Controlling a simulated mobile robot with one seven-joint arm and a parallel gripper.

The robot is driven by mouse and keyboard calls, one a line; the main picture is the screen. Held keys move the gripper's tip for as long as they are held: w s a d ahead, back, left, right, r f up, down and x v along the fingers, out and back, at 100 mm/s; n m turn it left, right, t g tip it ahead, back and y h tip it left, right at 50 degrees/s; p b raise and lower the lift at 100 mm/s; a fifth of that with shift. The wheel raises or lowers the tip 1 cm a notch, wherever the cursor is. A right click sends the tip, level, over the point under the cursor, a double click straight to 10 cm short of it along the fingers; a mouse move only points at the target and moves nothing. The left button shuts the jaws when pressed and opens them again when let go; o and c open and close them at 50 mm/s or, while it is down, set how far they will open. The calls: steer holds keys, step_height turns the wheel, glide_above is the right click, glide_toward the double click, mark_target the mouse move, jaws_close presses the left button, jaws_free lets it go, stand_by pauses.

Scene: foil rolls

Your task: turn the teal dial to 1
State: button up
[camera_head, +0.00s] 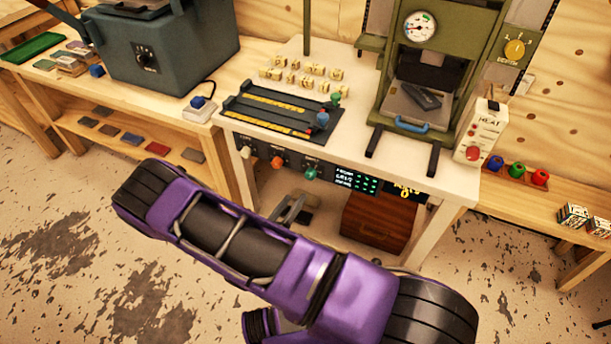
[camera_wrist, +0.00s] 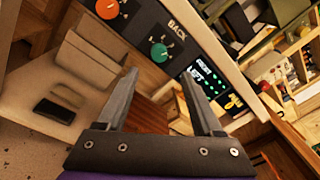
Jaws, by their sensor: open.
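The teal dial (camera_head: 311,173) is a round knob on the dark front panel of the white bench, right of the orange dial (camera_head: 278,161). In the wrist view the teal dial (camera_wrist: 158,52) shows beyond the fingertips, near the middle of the gap between them, with the label "BACK" above it. A pale mark shows on its face, but I cannot read its setting. My gripper (camera_wrist: 161,76) is open and empty, apart from the dial. The orange dial (camera_wrist: 107,8) is at the upper left there. In the head view my purple arm reaches below the panel.
A display (camera_head: 356,180) with green marks sits right of the dial. A white knob (camera_head: 246,152) is at the panel's left. A black slotted plate (camera_head: 280,113) lies above on the bench, and a green press (camera_head: 425,70) stands right. A brown drawer unit (camera_head: 378,221) stands underneath.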

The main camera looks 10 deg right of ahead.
mark_target(308, 177)
steer(key=x, duration=0.8)
steer(key=shift+w+d, duration=0.2)
steer(key=shift+w, duration=0.2)
jaws_close()
